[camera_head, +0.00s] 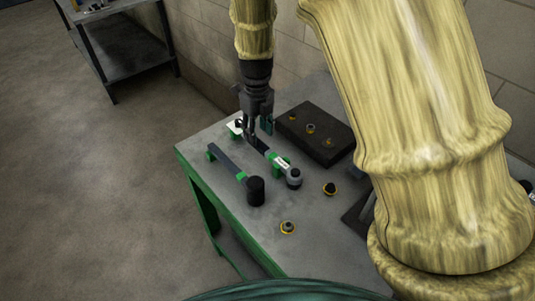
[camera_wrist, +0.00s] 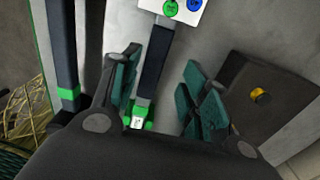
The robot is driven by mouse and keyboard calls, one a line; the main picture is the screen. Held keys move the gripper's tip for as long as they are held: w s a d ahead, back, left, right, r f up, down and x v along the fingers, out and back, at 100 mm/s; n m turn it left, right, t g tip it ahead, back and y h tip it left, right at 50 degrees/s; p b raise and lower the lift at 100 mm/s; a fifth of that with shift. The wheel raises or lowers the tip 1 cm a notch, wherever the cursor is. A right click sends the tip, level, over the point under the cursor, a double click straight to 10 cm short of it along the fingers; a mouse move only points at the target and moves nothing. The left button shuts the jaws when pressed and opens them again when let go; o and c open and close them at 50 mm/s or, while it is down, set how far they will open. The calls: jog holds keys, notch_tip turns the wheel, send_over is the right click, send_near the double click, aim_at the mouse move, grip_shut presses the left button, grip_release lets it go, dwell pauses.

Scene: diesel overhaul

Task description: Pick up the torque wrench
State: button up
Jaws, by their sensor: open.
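A long tool with a dark handle, a pale label and a round grey head, apparently the torque wrench (camera_head: 283,164), lies on the grey bench top in green supports. My gripper (camera_head: 259,129) points down over its handle end, open. In the wrist view, the dark handle (camera_wrist: 155,62) runs between the two spread teal finger pads of my gripper (camera_wrist: 163,88). I see a gap on each side, and the green support and white label lie lower. I cannot tell how far the fingertips are above the bench. The wrench's head is hidden there by the gripper body.
A second dark bar tool with a black cylindrical head (camera_head: 255,190) lies to the left in green supports. A white card (camera_wrist: 172,8) is at the handle end. A dark block (camera_head: 315,134) with brass-coloured fittings sits to the right. Small ringed parts (camera_head: 288,227) stand nearer.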

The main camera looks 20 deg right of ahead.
jog(key=shift+s+a, duration=0.25)
jog(key=shift+s, duration=0.1)
jog(key=shift+a+f+p, duration=0.15)
jog(key=shift+f+p, duration=0.7)
jog(key=shift+f, duration=1.55)
grip_shut()
